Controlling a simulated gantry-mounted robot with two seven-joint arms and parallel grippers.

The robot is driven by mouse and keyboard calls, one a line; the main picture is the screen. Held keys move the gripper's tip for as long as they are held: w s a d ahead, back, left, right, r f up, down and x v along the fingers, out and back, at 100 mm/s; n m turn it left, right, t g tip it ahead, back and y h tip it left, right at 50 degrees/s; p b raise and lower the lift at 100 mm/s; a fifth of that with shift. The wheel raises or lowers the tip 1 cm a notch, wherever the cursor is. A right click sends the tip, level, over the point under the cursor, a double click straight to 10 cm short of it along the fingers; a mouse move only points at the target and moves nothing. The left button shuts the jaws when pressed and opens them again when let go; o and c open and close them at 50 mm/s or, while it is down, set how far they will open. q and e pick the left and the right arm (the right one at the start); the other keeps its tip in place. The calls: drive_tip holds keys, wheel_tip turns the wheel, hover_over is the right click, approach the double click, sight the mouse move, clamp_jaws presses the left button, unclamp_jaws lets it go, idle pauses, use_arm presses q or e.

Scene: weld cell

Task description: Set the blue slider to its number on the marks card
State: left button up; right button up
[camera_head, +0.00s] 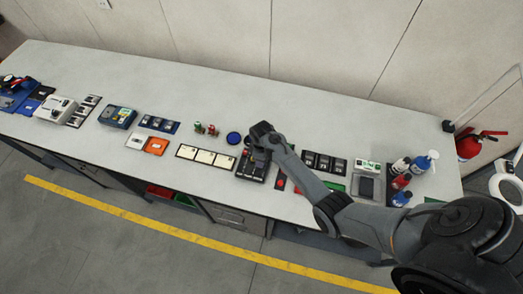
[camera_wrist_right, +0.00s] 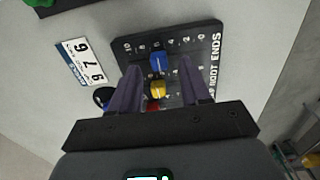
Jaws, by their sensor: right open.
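The dark slider panel (camera_wrist_right: 207,42) lies under my right gripper in the right wrist view, with a number scale along its far edge. The blue slider (camera_wrist_right: 158,63) shows between the fingertips, with a yellow slider (camera_wrist_right: 157,90) nearer the palm and a red one (camera_wrist_right: 152,106) partly hidden. My right gripper (camera_wrist_right: 160,66) is open, its fingers on either side of the blue slider; contact cannot be told. The white marks card (camera_wrist_right: 83,61) lies left of the panel, with large, tilted digits. In the head view my right gripper (camera_head: 262,137) covers part of the panel (camera_head: 251,168).
A dark round knob (camera_wrist_right: 103,97) is beside the left finger. In the head view, cream cards (camera_head: 205,157) lie left of the panel, and dark blocks (camera_head: 324,163) lie right. Bottles (camera_head: 402,180) stand at the right end. The bench's back strip is clear.

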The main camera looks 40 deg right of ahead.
wheel_tip(320, 180, up, 9)
idle(0.4)
idle(0.4)
